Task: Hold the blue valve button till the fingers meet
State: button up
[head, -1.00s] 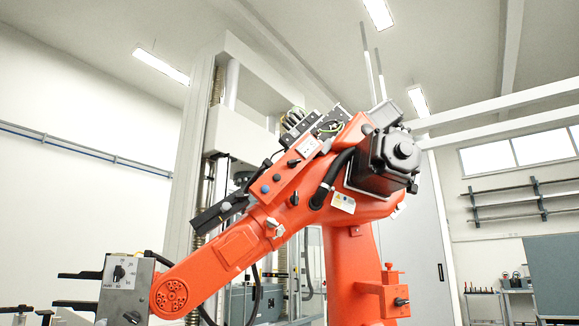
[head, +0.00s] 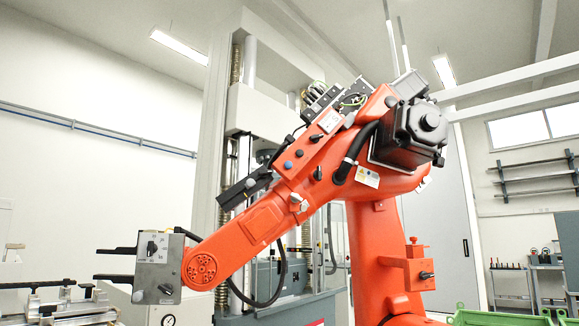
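Two small round buttons sit on the orange panel of my upper arm in the head view. Nothing is seen touching either. My gripper (head: 115,264) is at the left, on a grey box with a dial (head: 152,248). Its two black fingers point left, one above the other, with a clear gap and nothing between them.
A tall testing machine (head: 213,150) stands behind my arm. Metal fixtures on a bench (head: 60,312) are at the lower left, below my gripper. Green crates (head: 490,318) are at the lower right. Wall shelves (head: 535,185) hang at the far right.

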grip_shut()
dwell(1.6)
